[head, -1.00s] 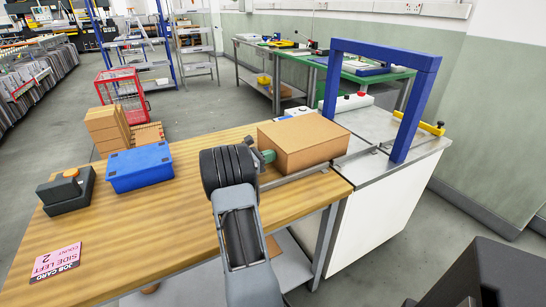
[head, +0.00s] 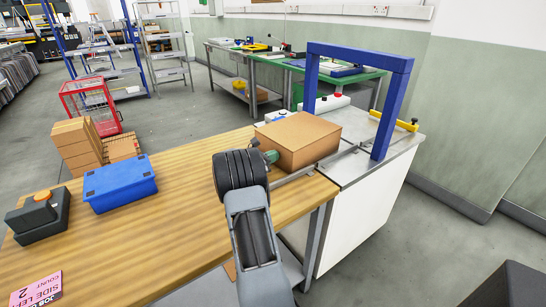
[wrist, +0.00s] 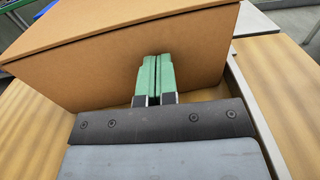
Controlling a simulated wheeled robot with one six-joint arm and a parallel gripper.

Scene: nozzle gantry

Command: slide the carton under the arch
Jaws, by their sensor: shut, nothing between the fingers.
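The brown carton (head: 300,138) sits on the right end of the wooden table, close to where it meets the white machine top. It also fills the upper part of the wrist view (wrist: 110,50). The blue arch (head: 361,55) stands on the machine top to the right of the carton, which is outside it. My gripper (head: 270,156) is shut and empty, its green fingers (wrist: 154,76) pressed together with their tips at the carton's near face. They look to be touching it, though the exact contact is hard to tell.
A metal guide rail (head: 305,170) runs along the carton's near side toward the arch. A blue box (head: 120,184) and a dark device (head: 38,216) stand on the left of the table, with a pink job card (head: 36,288) in front. A yellow part (head: 398,121) is beyond the arch.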

